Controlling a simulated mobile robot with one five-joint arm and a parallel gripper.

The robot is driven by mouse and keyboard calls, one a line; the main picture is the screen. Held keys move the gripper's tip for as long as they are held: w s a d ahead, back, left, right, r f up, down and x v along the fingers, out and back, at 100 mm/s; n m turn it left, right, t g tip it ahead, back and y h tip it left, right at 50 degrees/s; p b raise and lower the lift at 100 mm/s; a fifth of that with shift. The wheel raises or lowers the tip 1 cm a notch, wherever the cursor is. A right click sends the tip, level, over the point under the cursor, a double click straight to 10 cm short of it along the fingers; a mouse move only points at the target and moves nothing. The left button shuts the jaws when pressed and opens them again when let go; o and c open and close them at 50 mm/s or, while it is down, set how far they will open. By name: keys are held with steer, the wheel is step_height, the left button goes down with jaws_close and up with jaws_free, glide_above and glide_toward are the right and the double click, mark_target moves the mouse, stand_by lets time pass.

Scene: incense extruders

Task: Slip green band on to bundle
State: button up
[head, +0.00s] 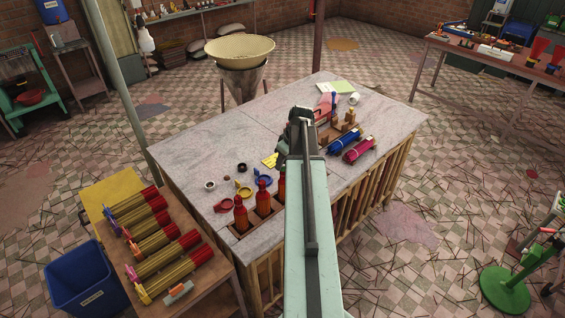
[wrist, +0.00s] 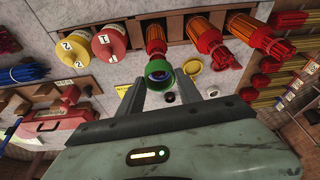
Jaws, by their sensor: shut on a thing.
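My gripper (wrist: 162,82) is shut on the green band (wrist: 151,79), a small ring held at the fingertips. In the wrist view the band lies just below the near end of a red bundle (wrist: 155,36) standing in a wooden rack. I cannot tell whether it touches or surrounds that bundle. Two more red bundles stand beside it (wrist: 208,36) (wrist: 247,30). In the head view my gripper (head: 283,160) is over the table near the rack's far end. The red bundles (head: 240,214) (head: 263,197) show there, the farthest partly behind my arm. The band is hidden in that view.
Loose yellow (wrist: 193,64), black (wrist: 168,98) and white (wrist: 213,91) rings lie on the grey table (head: 205,150). Blue (head: 342,142) and magenta (head: 359,148) bundles lie right of my arm. The table's far left is clear.

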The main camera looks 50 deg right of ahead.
steer(key=shift+f+b, duration=1.1)
steer(key=shift+f, duration=0.15)
steer(key=o, duration=0.9)
steer(key=shift+r, duration=0.15)
step_height(320, 180, up, 7)
steer(key=p, duration=0.7)
